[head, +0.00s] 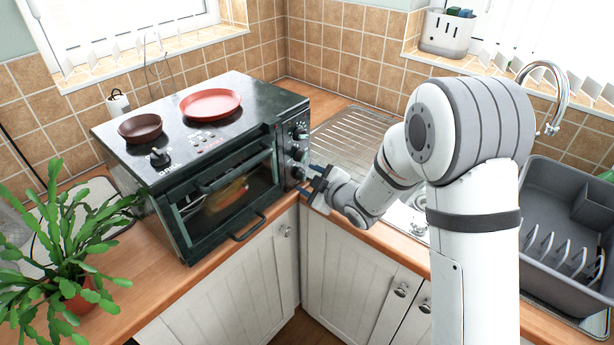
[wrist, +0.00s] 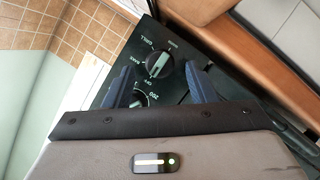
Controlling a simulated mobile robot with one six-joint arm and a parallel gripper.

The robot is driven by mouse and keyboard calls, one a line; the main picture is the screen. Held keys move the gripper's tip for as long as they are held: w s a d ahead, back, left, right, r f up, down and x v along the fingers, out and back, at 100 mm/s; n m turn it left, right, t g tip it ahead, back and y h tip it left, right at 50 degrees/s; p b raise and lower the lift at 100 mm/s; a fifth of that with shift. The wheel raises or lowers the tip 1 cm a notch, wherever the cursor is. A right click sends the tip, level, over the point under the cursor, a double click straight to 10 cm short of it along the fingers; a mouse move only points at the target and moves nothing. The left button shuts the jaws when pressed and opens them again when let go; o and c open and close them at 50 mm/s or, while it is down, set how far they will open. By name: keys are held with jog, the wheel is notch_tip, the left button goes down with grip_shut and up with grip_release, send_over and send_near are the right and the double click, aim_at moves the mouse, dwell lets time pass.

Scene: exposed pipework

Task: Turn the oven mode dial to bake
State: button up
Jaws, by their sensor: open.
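The oven (head: 225,160) is a dark green-black countertop unit with a column of round black knobs on its right front panel. In the wrist view the mode dial (wrist: 158,66) is a black knob with a pale bar, ringed by white labels including GRILL, BAKE and OFF. The bar slants, its lower end near OFF; which end is the pointer is hard to tell. My gripper (wrist: 158,68) is open, its blue fingers on either side of the dial, with no clear contact. In the head view my gripper (head: 318,178) is at the panel's lower knobs.
Two pans, one red (head: 210,104) and one brown (head: 140,127), sit on the oven top. A plant (head: 65,240) stands at left. The sink drainer (head: 352,135) and dish rack (head: 565,225) lie right.

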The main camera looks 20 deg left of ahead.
jog(key=shift+w+a+f, duration=0.2)
jog(key=shift+w+a, duration=0.25)
jog(key=shift+a, duration=0.1)
jog(key=shift+c, duration=0.4)
jog(key=c, duration=0.9)
